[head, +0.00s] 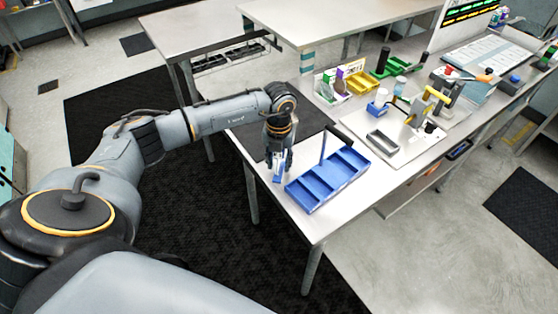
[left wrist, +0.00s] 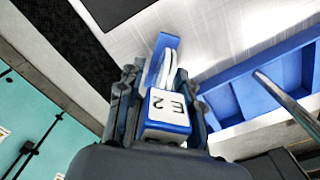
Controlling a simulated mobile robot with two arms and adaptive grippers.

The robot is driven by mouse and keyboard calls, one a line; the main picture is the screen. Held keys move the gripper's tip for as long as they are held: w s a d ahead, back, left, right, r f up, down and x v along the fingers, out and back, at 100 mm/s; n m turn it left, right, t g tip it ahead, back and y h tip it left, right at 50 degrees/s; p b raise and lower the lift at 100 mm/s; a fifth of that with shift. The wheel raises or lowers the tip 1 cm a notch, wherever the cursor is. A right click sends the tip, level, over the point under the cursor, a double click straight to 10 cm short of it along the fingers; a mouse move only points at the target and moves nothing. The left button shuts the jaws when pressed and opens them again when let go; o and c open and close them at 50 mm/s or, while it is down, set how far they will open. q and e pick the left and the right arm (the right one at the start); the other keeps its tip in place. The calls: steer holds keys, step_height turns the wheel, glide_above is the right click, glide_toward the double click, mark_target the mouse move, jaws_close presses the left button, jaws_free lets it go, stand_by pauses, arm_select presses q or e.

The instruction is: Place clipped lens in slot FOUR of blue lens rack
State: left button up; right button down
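My left gripper (head: 279,160) is just left of the blue lens rack (head: 318,192), above the table's near left part. In the left wrist view the left gripper (left wrist: 163,100) is shut on a blue clip (left wrist: 167,112) with a white label reading "E2". A pale, rounded lens (left wrist: 168,66) sticks out beyond the label. The clip also shows as a small blue piece below the fingers in the head view (head: 278,175). The rack has several open compartments; no slot labels are readable. The rack's blue wall shows at the right of the wrist view (left wrist: 222,103). My right gripper is not in view.
A thin upright rod (head: 323,145) stands at the rack's back edge. A dark mat (head: 300,122) lies behind the gripper. Green and yellow bins (head: 357,82) and a light board with a grey tray (head: 382,141) lie farther back and right.

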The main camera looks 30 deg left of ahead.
arm_select(q)
jaws_close()
stand_by(0.4)
